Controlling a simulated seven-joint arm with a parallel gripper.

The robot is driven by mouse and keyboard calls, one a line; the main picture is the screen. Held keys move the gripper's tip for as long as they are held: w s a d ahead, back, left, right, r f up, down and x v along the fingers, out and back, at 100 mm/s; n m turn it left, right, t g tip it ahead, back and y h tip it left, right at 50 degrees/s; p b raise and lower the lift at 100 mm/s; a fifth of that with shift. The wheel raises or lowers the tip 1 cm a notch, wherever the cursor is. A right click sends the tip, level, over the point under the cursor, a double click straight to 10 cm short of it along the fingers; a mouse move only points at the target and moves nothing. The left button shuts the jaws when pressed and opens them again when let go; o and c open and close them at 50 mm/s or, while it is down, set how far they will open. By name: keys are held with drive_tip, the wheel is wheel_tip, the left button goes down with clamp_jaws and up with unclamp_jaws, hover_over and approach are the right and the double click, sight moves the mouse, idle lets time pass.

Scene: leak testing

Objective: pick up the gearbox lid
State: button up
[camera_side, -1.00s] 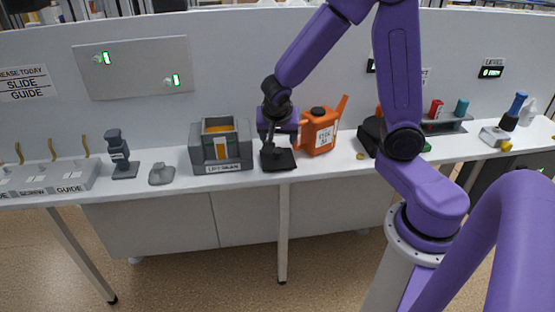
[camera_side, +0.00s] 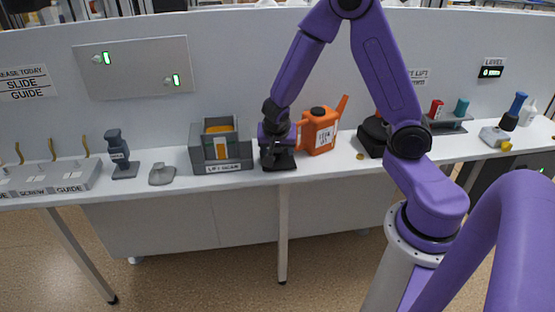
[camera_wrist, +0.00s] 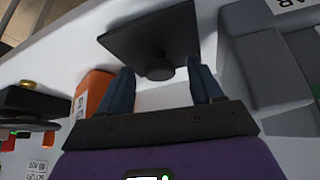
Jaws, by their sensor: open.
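The gearbox lid looks to be the dark flat square plate with a round knob (camera_wrist: 152,38); no label shows on it. It lies on the white table between the grey box and the orange can, and it also shows in the side view (camera_side: 279,164). My gripper (camera_wrist: 162,80) points down over the plate, its two fingers open and apart. In the wrist view the knob shows between the fingertips, near their level. I cannot tell whether the fingers touch it. In the side view my gripper (camera_side: 278,153) hides part of the plate.
The orange can (camera_side: 320,132) stands close right of my gripper. The grey box labelled as a lift gear (camera_side: 221,147) stands close left. A small grey part (camera_side: 161,175) and a grey stand (camera_side: 121,155) are farther left. A dark round device (camera_side: 372,136) is right of the can.

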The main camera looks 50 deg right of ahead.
drive_tip(key=c, duration=1.1)
drive_tip(key=shift+r, duration=0.1)
drive_tip(key=shift+c, duration=0.2)
drive_tip(key=s+a, duration=1)
drive_tip(key=a, duration=0.5)
